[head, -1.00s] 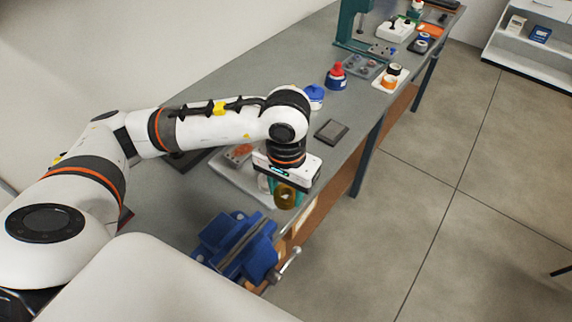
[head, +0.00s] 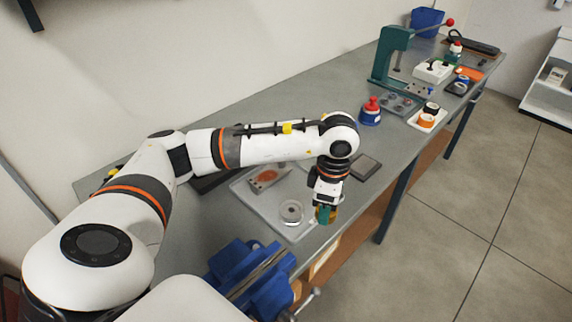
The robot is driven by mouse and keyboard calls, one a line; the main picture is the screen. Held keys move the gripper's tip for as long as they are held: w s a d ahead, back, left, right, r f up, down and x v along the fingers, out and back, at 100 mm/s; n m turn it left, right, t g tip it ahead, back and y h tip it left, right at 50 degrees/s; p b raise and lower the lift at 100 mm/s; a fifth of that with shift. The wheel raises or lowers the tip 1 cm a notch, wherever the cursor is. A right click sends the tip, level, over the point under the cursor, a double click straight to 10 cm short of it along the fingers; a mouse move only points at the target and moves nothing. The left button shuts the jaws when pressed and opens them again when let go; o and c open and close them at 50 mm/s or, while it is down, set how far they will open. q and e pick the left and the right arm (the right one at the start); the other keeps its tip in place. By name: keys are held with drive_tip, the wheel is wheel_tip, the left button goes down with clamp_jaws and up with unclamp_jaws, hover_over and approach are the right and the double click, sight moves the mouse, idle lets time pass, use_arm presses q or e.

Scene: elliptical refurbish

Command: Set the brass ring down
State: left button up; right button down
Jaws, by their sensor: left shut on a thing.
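My left gripper (head: 325,214) is shut on the brass ring (head: 322,214). The ring is mostly hidden by the teal fingers, and only a little of its brass colour shows between them. The gripper points down near the front edge of the grey workbench (head: 300,103), just right of a light grey tray (head: 248,198). I cannot tell how high the ring is above the bench. A round silver metal part (head: 291,211) stands in the tray, left of the gripper. My right gripper is not in view.
A block with an orange top (head: 266,178) lies in the tray. A blue vise (head: 254,277) sits at the near bench edge. A dark square pad (head: 365,167), a red-topped blue bottle (head: 370,112) and a green press (head: 390,60) stand farther along.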

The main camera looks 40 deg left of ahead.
use_arm(q)
drive_tip(key=w+a+r+n+p, duration=0.2)
drive_tip(key=w+a+n+p, duration=0.15)
drive_tip(key=n, duration=0.75)
drive_tip(key=w+a+r+n+p, duration=0.2)
drive_tip(key=w+a+n, duration=0.15)
drive_tip(key=n, duration=0.85)
drive_tip(key=f, duration=0.1)
drive_tip(key=f+p, duration=0.1)
drive_tip(key=f, duration=0.3)
drive_tip(key=shift+a, duration=0.25)
wheel_tip(320, 180, down, 4)
drive_tip(key=shift+f+p, duration=0.25)
drive_tip(key=shift+p, duration=0.45)
drive_tip(key=shift+f, duration=0.1)
drive_tip(key=shift+f, duration=0.15)
drive_tip(key=o, duration=1.2)
